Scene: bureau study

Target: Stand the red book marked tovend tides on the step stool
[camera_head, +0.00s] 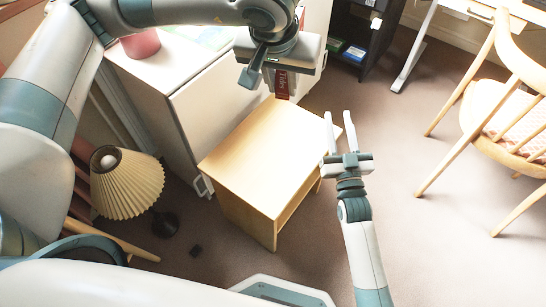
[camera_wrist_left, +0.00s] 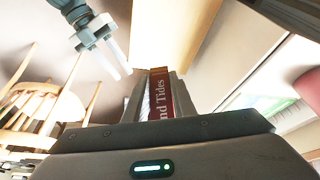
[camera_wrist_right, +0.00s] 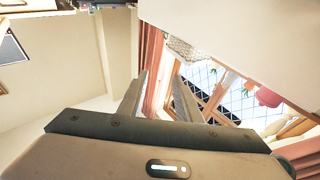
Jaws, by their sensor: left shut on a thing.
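The red book (camera_head: 282,84) with "Tides" lettering on its spine hangs below my left gripper (camera_head: 270,78), which is shut on it. In the left wrist view the book (camera_wrist_left: 160,98) shows its red spine between the fingers; the rest of it is hidden. The step stool (camera_head: 262,160) is pale wood with a flat, bare top. The book is at the far edge of the stool top in the head view; I cannot tell its height above it. My right gripper (camera_head: 338,132) is open and empty, beside the stool's right edge.
A white cabinet (camera_head: 215,95) stands behind and left of the stool. A lamp with a pleated shade (camera_head: 127,183) is at left. A wooden chair (camera_head: 500,115) is at right. A dark shelf (camera_head: 362,35) with binders is at the back. Carpet between stool and chair is clear.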

